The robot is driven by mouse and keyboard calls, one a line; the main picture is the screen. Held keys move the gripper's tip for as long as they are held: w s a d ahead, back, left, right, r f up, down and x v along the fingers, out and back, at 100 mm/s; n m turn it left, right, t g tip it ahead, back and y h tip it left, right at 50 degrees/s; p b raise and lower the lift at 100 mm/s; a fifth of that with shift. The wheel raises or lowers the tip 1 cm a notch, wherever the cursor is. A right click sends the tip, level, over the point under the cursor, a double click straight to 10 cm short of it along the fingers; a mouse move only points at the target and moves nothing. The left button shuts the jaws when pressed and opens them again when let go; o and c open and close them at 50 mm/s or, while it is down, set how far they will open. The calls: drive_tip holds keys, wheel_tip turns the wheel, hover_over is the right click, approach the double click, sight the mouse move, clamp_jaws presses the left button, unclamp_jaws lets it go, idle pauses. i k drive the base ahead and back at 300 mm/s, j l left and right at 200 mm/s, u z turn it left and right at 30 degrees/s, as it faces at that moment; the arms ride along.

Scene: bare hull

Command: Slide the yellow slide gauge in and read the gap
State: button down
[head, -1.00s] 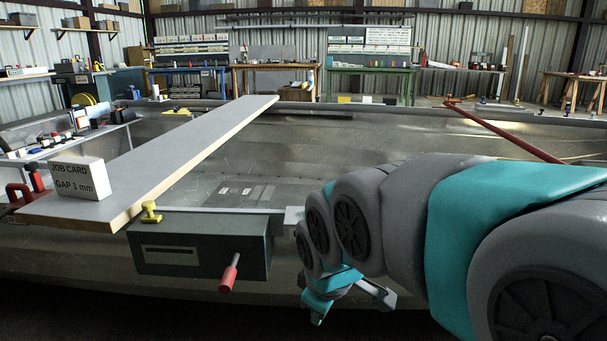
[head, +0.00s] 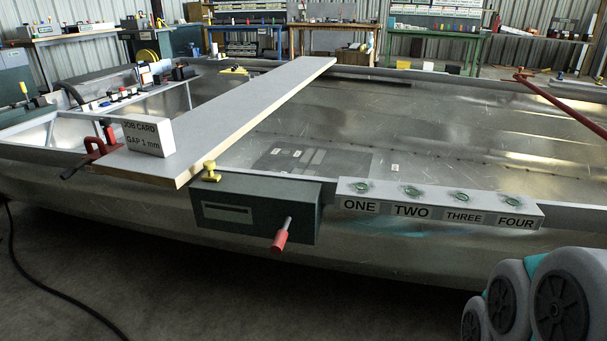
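A small yellow knobbed piece (head: 211,171), likely the slide gauge, sits at the top left of a dark green box (head: 255,210) on the hull's near side. The box has a slot-like plate and a red-handled lever (head: 281,236) on its front. Any gap is too small to make out. A white job card block (head: 148,138) on the plank reads "JOB CARD GAP 1 mm".
A long plank (head: 240,105) crosses the hull, with a red clamp (head: 97,148) at its near left end. A pale bar (head: 440,203) labelled ONE to FOUR, with green-ringed spots, lies right of the box. A red pole (head: 560,100) slopes at the right. A cable (head: 50,290) lies on the floor.

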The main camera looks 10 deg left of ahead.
sight(209, 166)
drive_tip(key=u, duration=1.35)
